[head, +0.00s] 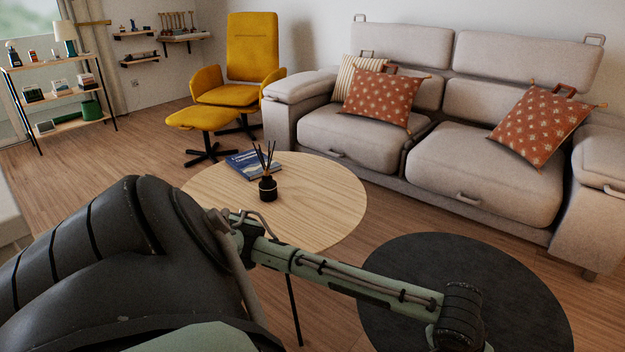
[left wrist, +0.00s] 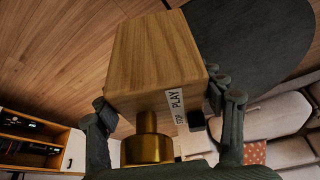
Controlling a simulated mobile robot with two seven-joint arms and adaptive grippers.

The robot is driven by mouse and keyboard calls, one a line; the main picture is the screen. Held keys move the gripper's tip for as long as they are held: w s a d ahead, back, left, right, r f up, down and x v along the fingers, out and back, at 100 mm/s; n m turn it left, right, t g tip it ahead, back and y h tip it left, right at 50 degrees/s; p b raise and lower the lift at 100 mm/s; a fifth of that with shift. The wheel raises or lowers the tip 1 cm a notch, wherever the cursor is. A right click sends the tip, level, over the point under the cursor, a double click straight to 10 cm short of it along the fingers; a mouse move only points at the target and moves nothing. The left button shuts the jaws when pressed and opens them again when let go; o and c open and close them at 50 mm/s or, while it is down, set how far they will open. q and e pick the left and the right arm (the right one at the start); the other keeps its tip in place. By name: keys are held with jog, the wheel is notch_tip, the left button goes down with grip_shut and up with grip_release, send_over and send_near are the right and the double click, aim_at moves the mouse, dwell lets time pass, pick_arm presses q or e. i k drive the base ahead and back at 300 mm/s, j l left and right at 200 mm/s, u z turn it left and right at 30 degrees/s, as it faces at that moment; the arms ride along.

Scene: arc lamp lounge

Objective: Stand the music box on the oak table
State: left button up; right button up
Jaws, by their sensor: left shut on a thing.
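The music box (left wrist: 150,55) is a wooden block with a brass cylinder (left wrist: 148,145), a small dark knob and a "PLAY" label. It shows only in the left wrist view. My left gripper (left wrist: 161,98) is shut on it, with a finger on either side. In the head view my left arm reaches across the front to the right, and its gripper is out of frame. The oak table (head: 325,200) is the round, light wood table in the middle of the head view; my arm hides its near edge. My right gripper is in neither view.
A blue book (head: 245,163) and a dark reed diffuser (head: 267,187) stand on the oak table's middle and back; its right side is bare. A lower-right dark round table (head: 500,285) looks empty. A beige sofa (head: 470,150) and yellow armchair (head: 250,60) stand behind.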

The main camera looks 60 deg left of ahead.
aim_at(272, 237)
jog(key=i+j+z, duration=0.1)
jog(key=j, duration=0.8)
jog(key=j+u, duration=0.2)
jog(key=i+j+u, duration=0.25)
jog(key=j, duration=0.15)
jog(key=j+u, duration=0.1)
jog(key=u, duration=0.95)
jog(key=k+j, duration=0.05)
